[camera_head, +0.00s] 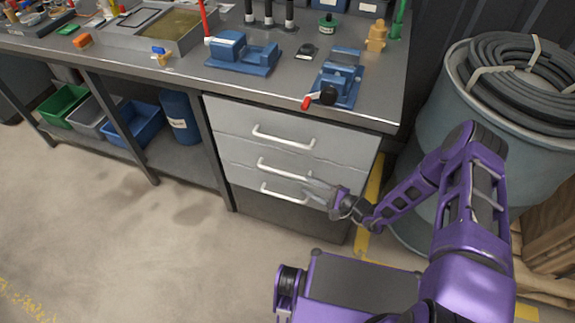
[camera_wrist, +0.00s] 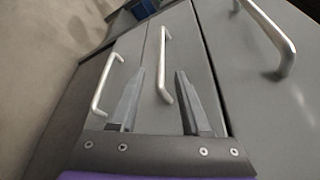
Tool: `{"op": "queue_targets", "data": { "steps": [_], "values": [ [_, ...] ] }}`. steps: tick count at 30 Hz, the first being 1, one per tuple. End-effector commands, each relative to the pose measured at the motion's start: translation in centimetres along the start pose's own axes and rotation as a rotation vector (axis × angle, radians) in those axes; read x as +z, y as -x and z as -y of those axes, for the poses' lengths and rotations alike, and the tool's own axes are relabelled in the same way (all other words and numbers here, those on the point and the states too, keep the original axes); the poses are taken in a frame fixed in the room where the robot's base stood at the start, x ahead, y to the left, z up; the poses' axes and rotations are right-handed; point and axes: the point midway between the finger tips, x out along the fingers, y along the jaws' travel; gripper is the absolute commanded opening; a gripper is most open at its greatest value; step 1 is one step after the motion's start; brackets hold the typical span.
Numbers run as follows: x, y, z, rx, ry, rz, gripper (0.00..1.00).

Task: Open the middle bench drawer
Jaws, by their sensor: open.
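The bench drawer unit has three grey drawers, each with a pale bar handle, and all look shut. The middle drawer's handle (camera_head: 288,170) also shows in the wrist view (camera_wrist: 161,50). The top drawer's handle (camera_head: 283,139) is above it and the bottom drawer's handle (camera_head: 283,194) below. My gripper (camera_head: 307,186) is open in front of the drawer fronts, near the right end of the middle handle. In the wrist view, its fingers (camera_wrist: 160,72) lie either side of the middle handle's line. I cannot tell whether the handle is between them in depth or touched.
The bench top (camera_head: 285,85) holds a blue vise (camera_head: 341,80) with a red-tipped lever near its front edge. A large drum (camera_head: 440,120) with coiled hose stands right of the drawers. Open floor (camera_head: 170,235) lies in front and left.

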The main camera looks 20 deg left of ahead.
Motion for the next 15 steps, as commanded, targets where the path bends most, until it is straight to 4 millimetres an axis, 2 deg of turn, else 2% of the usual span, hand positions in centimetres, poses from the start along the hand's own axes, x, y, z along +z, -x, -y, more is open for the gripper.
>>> {"op": "queue_targets", "data": {
  "steps": [1,9,15],
  "values": [
    [0.0,-1.3,0.0,0.0,0.001,0.002,0.47],
    [-0.1,-7.0,0.0,0.0,0.002,0.001,0.47],
    [-0.1,-9.8,0.1,0.0,0.001,-0.001,0.47]
  ]
}}
